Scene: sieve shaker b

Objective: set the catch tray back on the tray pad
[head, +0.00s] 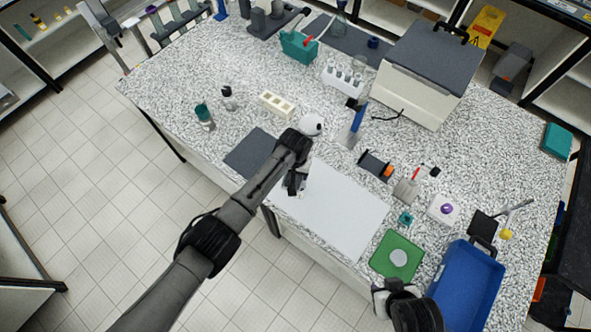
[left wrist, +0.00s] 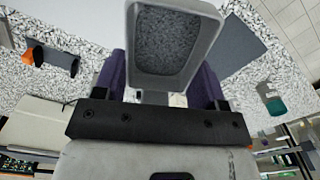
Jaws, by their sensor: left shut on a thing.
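My left gripper (head: 296,186) hangs over the left part of a white sheet on the counter. In the left wrist view its fingers (left wrist: 168,92) are shut on a light grey, rounded frame with a dark speckled inside, which looks like the catch tray (left wrist: 174,8). The head view barely shows it, behind my wrist. A flat dark grey mat (head: 250,153), perhaps the tray pad, lies left of the gripper; it also shows in the left wrist view (left wrist: 232,46). My right gripper (head: 384,294) is at the bottom, beside a green mat; its fingertips are unclear.
The white sheet (head: 335,215) is bare. A green mat (head: 385,264) with a grey disc and a blue bin (head: 466,290) lie at lower right. A teal-capped jar (head: 204,117) and a cream block (head: 277,105) stand beyond the dark mat. A large grey-lidded box (head: 420,85) stands behind.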

